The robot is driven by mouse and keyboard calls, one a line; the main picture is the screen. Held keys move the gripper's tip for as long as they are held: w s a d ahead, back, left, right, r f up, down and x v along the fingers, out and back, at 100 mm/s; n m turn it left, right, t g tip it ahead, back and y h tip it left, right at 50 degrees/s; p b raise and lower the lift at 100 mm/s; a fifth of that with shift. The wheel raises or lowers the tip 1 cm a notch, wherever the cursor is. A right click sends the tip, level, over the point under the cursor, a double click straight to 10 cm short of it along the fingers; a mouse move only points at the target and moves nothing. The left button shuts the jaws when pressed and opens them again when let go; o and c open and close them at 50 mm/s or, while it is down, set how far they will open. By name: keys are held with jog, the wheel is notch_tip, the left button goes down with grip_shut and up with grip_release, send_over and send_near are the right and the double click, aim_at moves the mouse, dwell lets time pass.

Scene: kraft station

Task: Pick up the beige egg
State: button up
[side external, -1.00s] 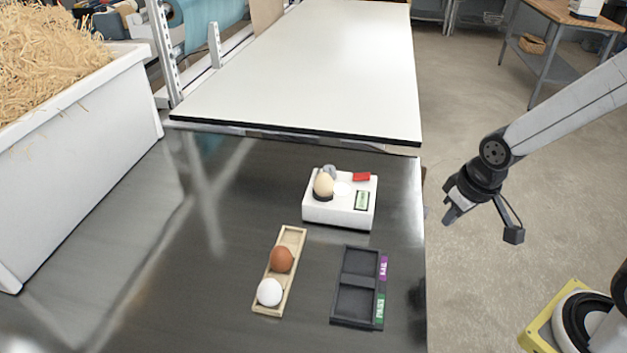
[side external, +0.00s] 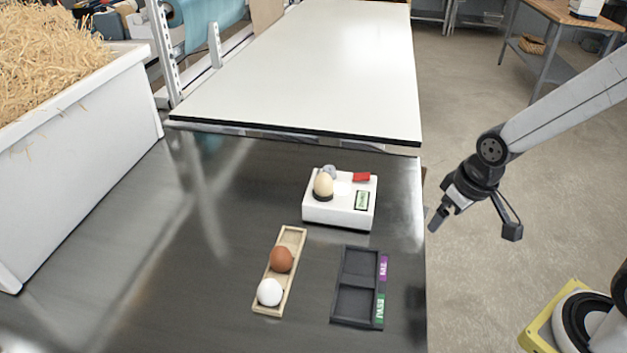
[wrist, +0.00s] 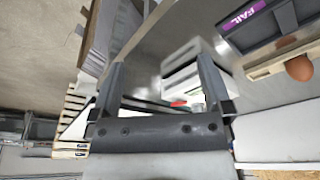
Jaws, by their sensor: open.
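The beige egg (side external: 323,184) stands upright in a dark cup on the left part of a white device (side external: 338,212) on the dark bench. My gripper (side external: 436,222) is open and empty, off the bench's right edge and to the right of the white device. In the wrist view my gripper's two fingers (wrist: 160,85) are spread with nothing between them. The white device (wrist: 185,75) shows blurred there near the right finger. The beige egg cannot be made out in the wrist view.
A wooden tray (side external: 293,240) holds a brown egg (side external: 281,259) and a white egg (side external: 270,292). A black two-compartment tray (side external: 356,300) with purple and green labels stands right of it, empty. A raised white table (side external: 300,70) lies behind, and a straw-filled bin (side external: 90,150) at left.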

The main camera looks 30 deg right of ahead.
jog(key=w+a+r+n, duration=0.1)
jog(key=w+a+n, duration=0.1)
jog(key=w+n, duration=0.15)
jog(key=w+a+r+n+g, duration=0.1)
jog(key=w+n, duration=0.1)
jog(key=w, duration=0.3)
jog(key=w+a+r+n, duration=0.1)
jog(key=w+a+n, duration=0.1)
jog(key=w+n, duration=0.15)
notch_tip(320, 180, up, 3)
jog(key=n+g+y, duration=0.1)
jog(key=n+y, duration=0.1)
jog(key=n, duration=0.6)
send_over(325, 177)
jog(key=d, duration=0.2)
jog(key=shift+w, duration=0.2)
jog(key=shift+w+a+r+n+g, duration=0.1)
jog(key=shift+w+a+n+g, duration=0.2)
jog(key=shift+a+n, duration=0.1)
jog(key=shift+s+a+f, duration=0.1)
jog(key=shift+a+f, duration=0.1)
jog(key=shift+f, duration=1.75)
jog(key=shift+s+a+f, duration=0.1)
jog(key=shift+a+f, duration=0.1)
jog(key=shift+f, duration=1.75)
jog(key=c, duration=1)
jog(key=shift+r, duration=0.15)
